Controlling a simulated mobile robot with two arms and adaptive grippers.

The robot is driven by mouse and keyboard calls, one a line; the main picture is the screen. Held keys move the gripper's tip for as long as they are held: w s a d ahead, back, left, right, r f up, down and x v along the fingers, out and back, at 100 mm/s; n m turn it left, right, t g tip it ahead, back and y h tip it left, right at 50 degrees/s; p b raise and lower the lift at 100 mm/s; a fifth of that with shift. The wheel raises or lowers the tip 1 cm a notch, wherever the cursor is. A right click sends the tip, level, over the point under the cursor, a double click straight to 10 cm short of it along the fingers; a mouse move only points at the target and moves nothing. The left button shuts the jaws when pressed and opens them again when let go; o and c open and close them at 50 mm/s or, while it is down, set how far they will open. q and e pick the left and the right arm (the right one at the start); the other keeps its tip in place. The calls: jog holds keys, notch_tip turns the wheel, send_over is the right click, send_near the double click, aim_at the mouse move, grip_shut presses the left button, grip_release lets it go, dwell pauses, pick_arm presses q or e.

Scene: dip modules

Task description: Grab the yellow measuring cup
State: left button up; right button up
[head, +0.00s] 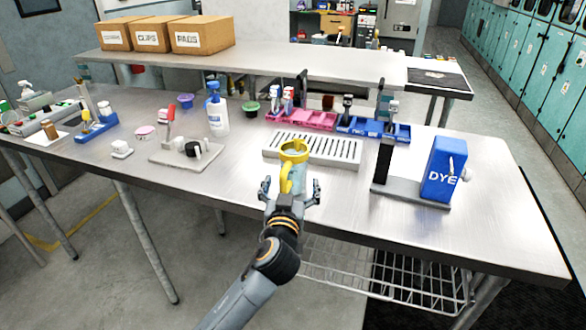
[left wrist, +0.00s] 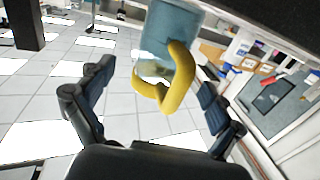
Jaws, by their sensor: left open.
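The yellow measuring cup (head: 294,150) has a yellow rim and handle and a clear bluish body. In the head view it is near the front edge of the metal table, just in front of the slotted tray. My left gripper (head: 291,190) is open in front of the cup, its fingers spread to either side of the cup's lower part. In the left wrist view the yellow handle (left wrist: 180,80) and bluish body appear between and beyond the open fingers. I cannot tell whether any finger touches it. My right gripper is not in view.
The slotted metal tray (head: 340,152) lies behind the cup. A blue DYE dispenser (head: 441,168) stands to the right on a grey base. The table's front right is bare.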

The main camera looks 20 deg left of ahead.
aim_at(292, 176)
pick_arm(q)
jog(key=shift+w+a+f+p, duration=0.1)
jog(key=shift+w+a+p, duration=0.1)
jog(key=shift+w, duration=0.65)
jog(key=shift+w+a+f+p, duration=0.15)
jog(key=shift+w+p, duration=0.1)
jog(key=shift+w, duration=0.65)
jog(key=shift+w+a+f+p, duration=0.1)
jog(key=shift+w+a+p, duration=0.1)
jog(key=shift+w, duration=0.65)
jog(key=c, duration=1.3)
